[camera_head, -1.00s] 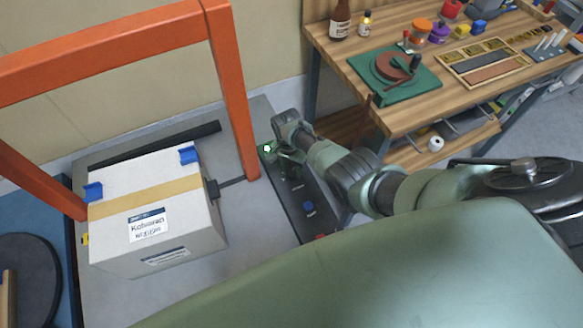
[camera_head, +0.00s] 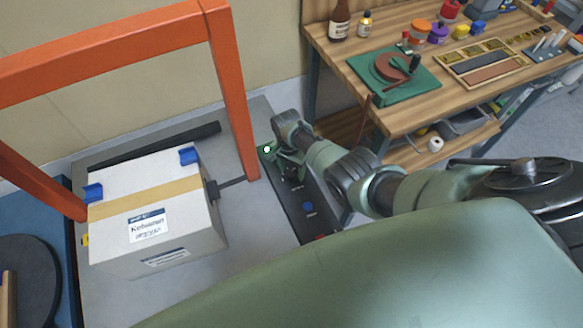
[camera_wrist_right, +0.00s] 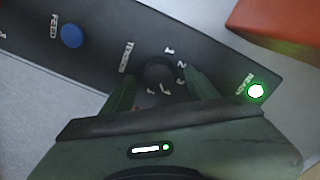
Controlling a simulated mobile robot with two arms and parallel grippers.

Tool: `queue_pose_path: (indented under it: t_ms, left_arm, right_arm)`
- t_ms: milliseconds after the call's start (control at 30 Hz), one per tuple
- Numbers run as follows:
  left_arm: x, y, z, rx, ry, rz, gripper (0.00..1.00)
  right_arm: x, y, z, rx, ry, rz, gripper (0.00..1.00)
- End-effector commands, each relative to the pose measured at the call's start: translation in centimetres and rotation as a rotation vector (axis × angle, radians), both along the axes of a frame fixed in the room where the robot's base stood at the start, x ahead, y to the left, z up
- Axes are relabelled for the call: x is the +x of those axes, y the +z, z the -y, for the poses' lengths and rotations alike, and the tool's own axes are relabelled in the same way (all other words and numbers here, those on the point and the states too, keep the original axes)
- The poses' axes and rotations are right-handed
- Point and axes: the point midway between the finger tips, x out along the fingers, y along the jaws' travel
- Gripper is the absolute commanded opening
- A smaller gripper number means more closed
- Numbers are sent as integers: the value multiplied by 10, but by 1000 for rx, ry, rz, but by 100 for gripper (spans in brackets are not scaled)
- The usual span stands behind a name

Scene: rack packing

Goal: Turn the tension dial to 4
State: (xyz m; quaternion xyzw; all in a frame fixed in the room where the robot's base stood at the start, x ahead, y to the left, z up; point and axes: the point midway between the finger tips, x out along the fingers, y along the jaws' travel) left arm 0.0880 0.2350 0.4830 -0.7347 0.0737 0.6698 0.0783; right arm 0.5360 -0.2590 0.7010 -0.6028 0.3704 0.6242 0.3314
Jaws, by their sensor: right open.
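The tension dial (camera_wrist_right: 158,72) is a dark round knob on the black control panel in the right wrist view. White numerals are printed around it; 1, 2 and 3 show on its upper right side. I cannot tell which numeral it points to. My right gripper (camera_wrist_right: 161,90) is open, with one green finger on each side of the dial. I cannot tell whether the fingers touch it. In the head view my right gripper (camera_head: 290,165) is over the far part of the control panel (camera_head: 312,225) and hides the dial. My left gripper is not in view.
A blue feed button (camera_wrist_right: 71,36) and a lit green ready light (camera_wrist_right: 256,91) flank the dial. An orange frame (camera_head: 236,100) stands left of the panel, with a taped white box (camera_head: 150,215) under it. A wooden workbench (camera_head: 350,45) stands at the right.

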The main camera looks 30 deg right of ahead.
Motion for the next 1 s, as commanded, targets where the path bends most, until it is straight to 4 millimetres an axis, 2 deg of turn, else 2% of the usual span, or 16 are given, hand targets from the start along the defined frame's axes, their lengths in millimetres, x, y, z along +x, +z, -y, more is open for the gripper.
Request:
queue_pose_path:
  t_ms: [167, 400, 533, 700, 1000]
  left_arm:
    - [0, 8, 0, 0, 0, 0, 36]
    - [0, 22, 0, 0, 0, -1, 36]
    - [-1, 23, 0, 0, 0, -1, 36]
    - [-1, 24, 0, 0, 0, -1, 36]
    - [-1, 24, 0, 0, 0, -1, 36]
  right_arm:
    - [1, 14, -1, 1, 0, 1, 59]
    - [3, 55, -2, 0, -1, 2, 59]
    - [4, 70, -2, 0, -1, 2, 59]
    - [4, 78, -2, -1, -1, -1, 59]
    - [4, 78, -2, -1, 0, -1, 59]
